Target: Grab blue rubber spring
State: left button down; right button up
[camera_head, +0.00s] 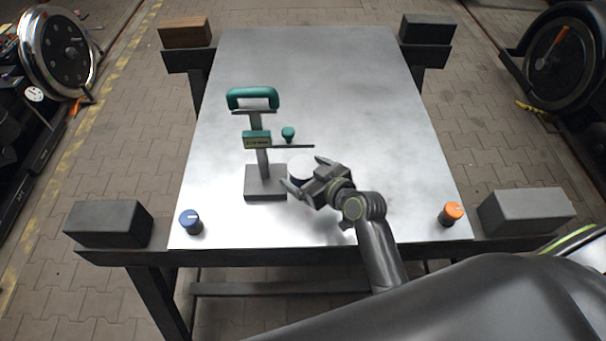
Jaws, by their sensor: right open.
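A small blue-topped cylinder with a dark lower part, the blue rubber spring (190,221), stands at the front left corner of the metal table (320,75). My right gripper (301,173) is over the middle front of the table, well to the right of the blue spring. Its fingers are open, with a white round-topped part (300,166) at or between the fingertips; I cannot tell whether they touch it. My left gripper is not in view.
A grey stand with a green handle (253,97) stands just left of my right gripper. An orange-topped cylinder (452,212) stands at the front right corner.

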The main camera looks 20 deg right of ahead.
jog(key=shift+x, duration=1.45)
jog(key=c, duration=1.3)
